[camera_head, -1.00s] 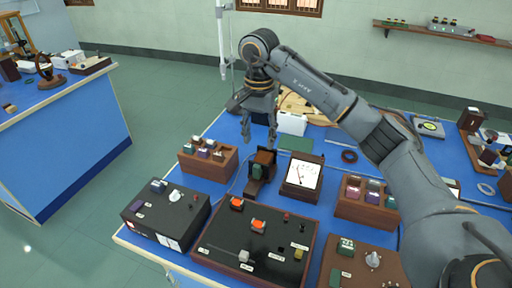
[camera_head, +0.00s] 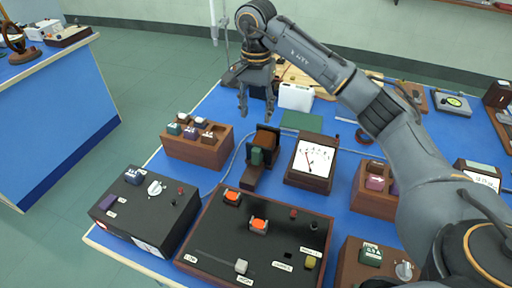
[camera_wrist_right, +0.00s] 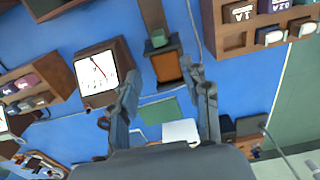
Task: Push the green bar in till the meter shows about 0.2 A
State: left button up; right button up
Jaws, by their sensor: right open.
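The green bar (camera_head: 257,156) shows as a small green end at the near side of a brown coil (camera_head: 266,138) on a dark wooden stand. It also shows in the right wrist view (camera_wrist_right: 159,38), beyond the brown coil (camera_wrist_right: 167,68). The meter (camera_head: 312,159) stands right of the coil, with a white dial and a thin needle; its reading is too small to tell. My right gripper (camera_head: 257,114) is open and empty, fingers pointing down, above and just behind the coil, apart from it. Its two fingers also show in the wrist view (camera_wrist_right: 163,78). My left gripper is not in view.
A wooden rack of plugs (camera_head: 198,146) stands left of the coil, another rack (camera_head: 372,196) right of the meter. A dark panel with orange switches (camera_head: 250,250) and a black box (camera_head: 145,205) lie nearer. A white box (camera_head: 296,97) and green mat (camera_head: 302,121) are behind.

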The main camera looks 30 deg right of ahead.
aim_at(256, 149)
notch_tip(256, 149, down, 13)
jog(key=shift+s+f+p, duration=0.1)
jog(key=shift+s+p, duration=0.05)
jog(key=shift+p, duration=0.9)
grip_shut()
jog(key=shift+a, duration=0.1)
